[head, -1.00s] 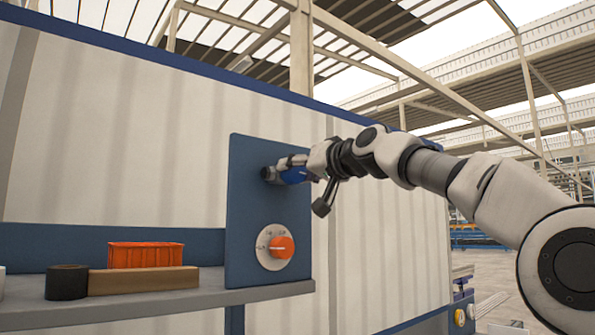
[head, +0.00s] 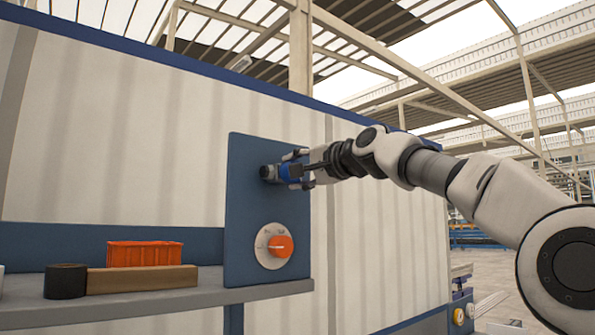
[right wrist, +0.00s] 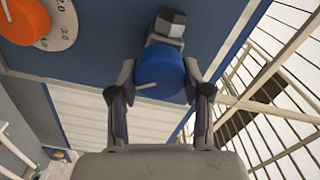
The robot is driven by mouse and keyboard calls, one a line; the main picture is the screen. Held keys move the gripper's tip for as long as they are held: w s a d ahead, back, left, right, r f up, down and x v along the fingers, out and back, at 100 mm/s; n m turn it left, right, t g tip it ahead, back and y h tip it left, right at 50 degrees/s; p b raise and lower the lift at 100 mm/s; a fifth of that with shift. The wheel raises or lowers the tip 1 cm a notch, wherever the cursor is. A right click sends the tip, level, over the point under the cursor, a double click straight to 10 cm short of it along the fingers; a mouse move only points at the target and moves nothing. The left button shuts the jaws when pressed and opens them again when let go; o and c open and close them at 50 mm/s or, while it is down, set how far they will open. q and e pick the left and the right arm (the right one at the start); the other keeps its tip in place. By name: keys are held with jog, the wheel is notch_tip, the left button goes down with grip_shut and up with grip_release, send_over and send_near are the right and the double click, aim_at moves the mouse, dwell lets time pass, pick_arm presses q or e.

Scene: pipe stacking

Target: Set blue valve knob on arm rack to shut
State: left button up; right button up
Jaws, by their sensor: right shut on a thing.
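The blue valve knob (head: 286,172) is on the upper part of the blue panel (head: 255,215), next to a dark grey fitting. My right gripper (head: 298,171) comes in from the right. In the right wrist view, its two fingers are closed on opposite sides of the blue knob (right wrist: 160,70). A white line on the knob's face points toward the left of that picture. The grey and white fitting (right wrist: 168,24) is just beyond the knob. My left gripper is in neither view.
An orange dial (head: 281,246) with a numbered white plate sits below the knob on the same panel. The grey shelf (head: 200,300) at left holds an orange bin (head: 145,254), a wooden block (head: 143,280) and a black cylinder (head: 66,282). Open room lies right of the panel.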

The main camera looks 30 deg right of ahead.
jog(key=m, duration=0.6)
jog(key=shift+m, duration=0.3)
dwell(0.4)
jog(key=o, duration=1)
jog(key=shift+o, duration=0.8)
jog(key=shift+w+a+f, duration=0.1)
jog(key=shift+w, duration=0.05)
